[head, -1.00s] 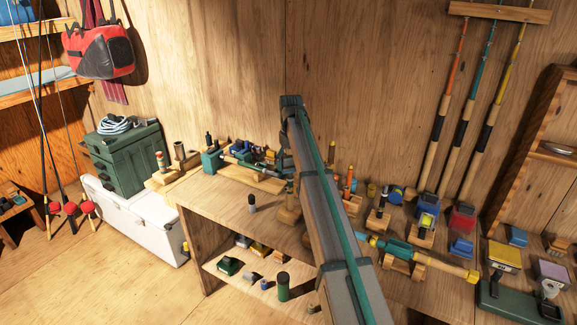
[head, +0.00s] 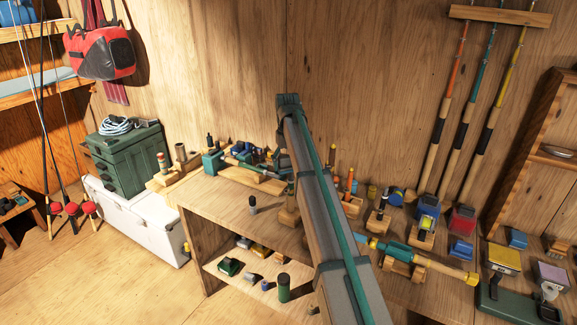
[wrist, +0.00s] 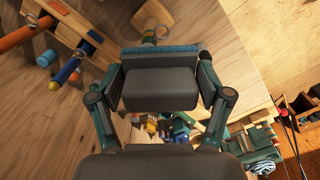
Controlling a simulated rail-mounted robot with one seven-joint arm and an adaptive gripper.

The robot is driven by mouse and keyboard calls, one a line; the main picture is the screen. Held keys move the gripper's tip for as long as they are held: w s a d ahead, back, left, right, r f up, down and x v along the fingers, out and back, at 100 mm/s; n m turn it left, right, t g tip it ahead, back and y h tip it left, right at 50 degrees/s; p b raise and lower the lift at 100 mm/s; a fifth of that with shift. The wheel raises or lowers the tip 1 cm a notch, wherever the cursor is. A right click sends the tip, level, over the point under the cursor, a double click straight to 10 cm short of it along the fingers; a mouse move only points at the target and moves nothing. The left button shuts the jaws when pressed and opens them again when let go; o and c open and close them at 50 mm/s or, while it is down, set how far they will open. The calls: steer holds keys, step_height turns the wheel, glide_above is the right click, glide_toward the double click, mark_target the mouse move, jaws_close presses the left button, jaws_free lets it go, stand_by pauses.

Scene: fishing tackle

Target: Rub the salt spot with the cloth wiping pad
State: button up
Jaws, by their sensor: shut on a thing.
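In the wrist view my gripper (wrist: 161,70) has a green-jointed finger on each side of a thick dark grey block with a blue strip along its far edge. This looks like the cloth wiping pad (wrist: 160,88), and the gripper is shut on it. The pad is over or near the wooden bench top (wrist: 235,65); I cannot tell whether it touches. I cannot make out a salt spot in either view; the pad and fingers cover part of the wood. In the head view my arm hides the gripper and pad.
A rod with a yellow end (head: 440,268) rests on wooden supports at the bench's right. Several small tackle items crowd the bench around my arm. A green box (head: 126,160) sits on a white cooler (head: 140,225) at left.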

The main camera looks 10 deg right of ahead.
mark_target(288, 156)
steer(key=shift+r+p, duration=1.35)
steer(key=shift+r, duration=1.6)
steer(key=shift+f, duration=0.15)
